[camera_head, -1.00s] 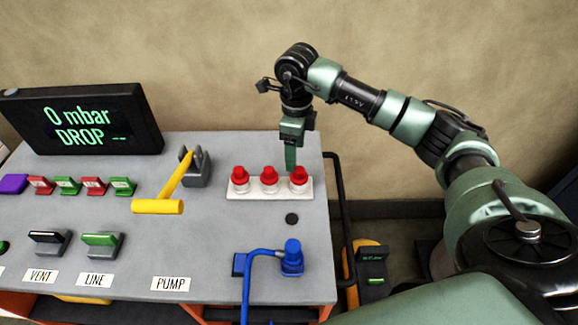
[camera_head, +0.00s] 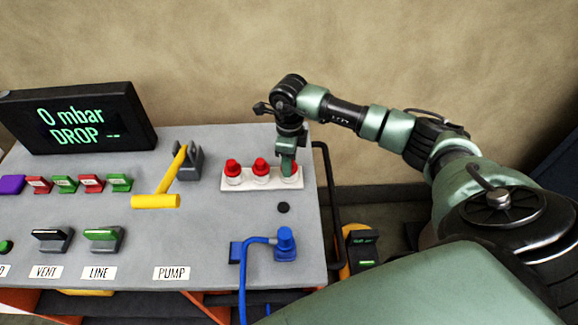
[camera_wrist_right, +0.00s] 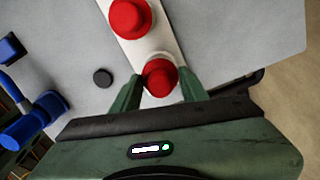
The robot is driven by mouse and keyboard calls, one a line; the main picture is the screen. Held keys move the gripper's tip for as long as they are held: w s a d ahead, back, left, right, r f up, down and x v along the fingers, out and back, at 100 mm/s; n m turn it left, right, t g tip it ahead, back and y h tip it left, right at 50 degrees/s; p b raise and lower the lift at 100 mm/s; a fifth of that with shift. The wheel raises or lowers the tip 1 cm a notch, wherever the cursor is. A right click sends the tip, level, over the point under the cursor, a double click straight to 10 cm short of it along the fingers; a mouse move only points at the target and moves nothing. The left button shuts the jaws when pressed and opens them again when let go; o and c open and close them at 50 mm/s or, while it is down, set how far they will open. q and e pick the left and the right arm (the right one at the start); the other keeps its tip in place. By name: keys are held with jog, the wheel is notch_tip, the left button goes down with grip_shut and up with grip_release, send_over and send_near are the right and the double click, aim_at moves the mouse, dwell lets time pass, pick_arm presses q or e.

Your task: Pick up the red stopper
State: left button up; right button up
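Three red stoppers stand in a row on a white strip (camera_head: 247,184) on the grey bench: a left one (camera_head: 233,168), a middle one (camera_head: 260,166) and a right one (camera_head: 295,169). My right gripper (camera_head: 288,170) points down at the right stopper and partly hides it in the head view. In the right wrist view, the right stopper (camera_wrist_right: 160,77) sits between the open fingers of my right gripper (camera_wrist_right: 160,88), one on each side, with narrow gaps visible. A neighbouring stopper (camera_wrist_right: 130,17) is above it there. My left gripper is not in view.
A black round spot (camera_head: 283,208) and a blue connector with hose (camera_head: 285,244) lie in front of the strip. A yellow-handled lever (camera_head: 157,201) is left of it. A dark rail (camera_head: 328,190) runs along the bench's right edge. The display reads "0 mbar DROP".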

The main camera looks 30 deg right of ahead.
jog(key=c, duration=0.4)
pick_arm(q)
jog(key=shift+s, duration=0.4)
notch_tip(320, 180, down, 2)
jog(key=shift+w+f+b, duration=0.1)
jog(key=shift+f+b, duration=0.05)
jog(key=shift+b, duration=1)
pick_arm(e)
notch_tip(320, 180, up, 23)
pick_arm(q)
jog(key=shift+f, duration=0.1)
